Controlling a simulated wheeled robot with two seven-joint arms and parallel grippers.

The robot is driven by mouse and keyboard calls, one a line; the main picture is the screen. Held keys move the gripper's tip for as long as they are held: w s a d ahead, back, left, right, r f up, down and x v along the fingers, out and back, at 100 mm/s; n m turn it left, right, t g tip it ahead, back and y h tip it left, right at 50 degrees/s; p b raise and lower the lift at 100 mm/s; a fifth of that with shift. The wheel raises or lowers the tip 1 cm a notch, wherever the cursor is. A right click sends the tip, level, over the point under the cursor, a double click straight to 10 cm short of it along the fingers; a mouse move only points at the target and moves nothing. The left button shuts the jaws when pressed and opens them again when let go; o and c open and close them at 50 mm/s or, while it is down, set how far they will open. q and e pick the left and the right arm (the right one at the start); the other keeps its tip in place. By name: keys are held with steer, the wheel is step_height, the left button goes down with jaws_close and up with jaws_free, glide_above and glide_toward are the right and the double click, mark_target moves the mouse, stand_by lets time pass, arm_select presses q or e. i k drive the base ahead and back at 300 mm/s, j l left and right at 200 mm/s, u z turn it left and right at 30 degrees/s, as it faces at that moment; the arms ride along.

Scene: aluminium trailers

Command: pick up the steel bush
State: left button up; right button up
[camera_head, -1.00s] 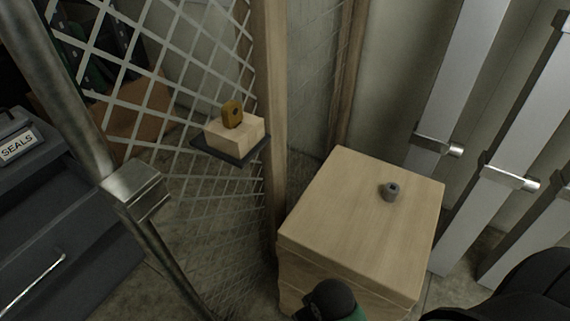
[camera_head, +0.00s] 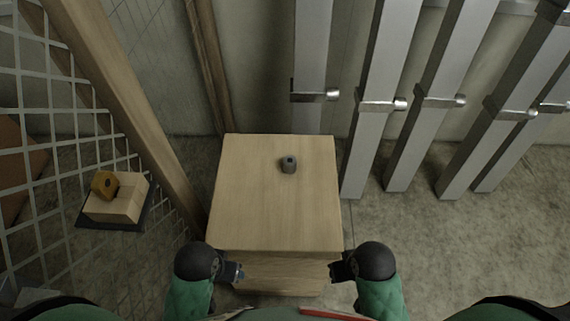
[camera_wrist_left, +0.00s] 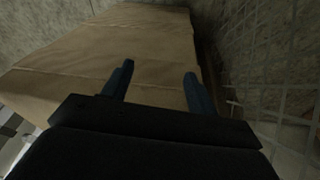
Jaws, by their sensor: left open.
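The steel bush (camera_head: 288,164) is a small dark grey ring with a hole in its top. It stands upright on the wooden box top (camera_head: 260,215), toward the far edge and right of its middle. My left gripper (camera_head: 236,272) is at the box's near left, well short of the bush. In the left wrist view its blue fingers (camera_wrist_left: 160,78) are apart and empty, with the wooden box (camera_wrist_left: 110,55) beyond them; the bush does not show there. My right gripper (camera_head: 336,270) is at the box's near right corner, its fingers too small to judge.
A wire mesh panel (camera_head: 60,160) with a wooden post (camera_head: 125,95) stands at left. A small shelf there holds a pale wood block (camera_head: 122,205) with a brass-coloured piece (camera_head: 104,184). Several aluminium bars (camera_head: 372,100) lean in clamps at the back right. The box top is otherwise clear.

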mark_target(290, 162)
steer(key=k, duration=0.5)
steer(key=k+l+u, duration=0.1)
steer(key=u, duration=1.05)
steer(key=l, duration=1.7)
steer(key=k+l, duration=0.1)
steer(key=l, duration=1.55)
steer(key=i+u, duration=0.05)
